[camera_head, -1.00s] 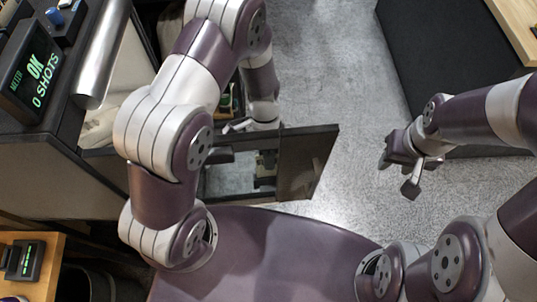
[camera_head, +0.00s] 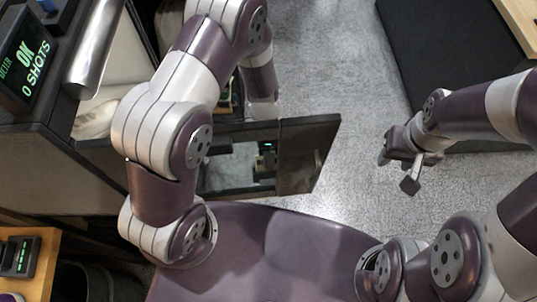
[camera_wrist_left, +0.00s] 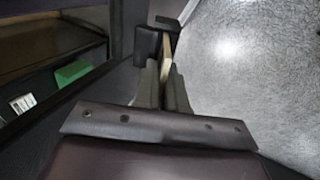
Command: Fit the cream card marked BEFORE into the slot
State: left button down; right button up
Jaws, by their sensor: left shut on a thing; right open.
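In the left wrist view my left gripper (camera_wrist_left: 165,88) is shut on a thin cream card (camera_wrist_left: 166,52), seen nearly edge-on between the fingers. The marking on the card cannot be read. The card's far end is close to a dark block (camera_wrist_left: 148,42); I cannot tell whether they touch. No slot can be made out clearly. In the head view my left wrist points down at the cabinet's dark edge, and its fingers and the card are hidden. My right gripper (camera_head: 408,172) is open and empty above the grey floor, at the right.
An open dark panel (camera_head: 308,155) with a glossy face stands out from the cabinet. A meter (camera_head: 25,60) reading "OK 0 SHOTS" and a silver roller (camera_head: 97,50) are at the upper left. A green box (camera_wrist_left: 72,71) lies on a shelf. The floor (camera_head: 340,90) is clear.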

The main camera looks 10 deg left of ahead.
pick_arm(q)
jog(key=shift+f, duration=0.2)
jog(key=c, duration=1.1)
grip_release()
jog(key=shift+r, duration=0.15)
jog(key=v, duration=1.2)
jog(key=shift+w+r, duration=0.15)
jog(key=shift+r, duration=0.1)
jog(key=shift+r, duration=0.1)
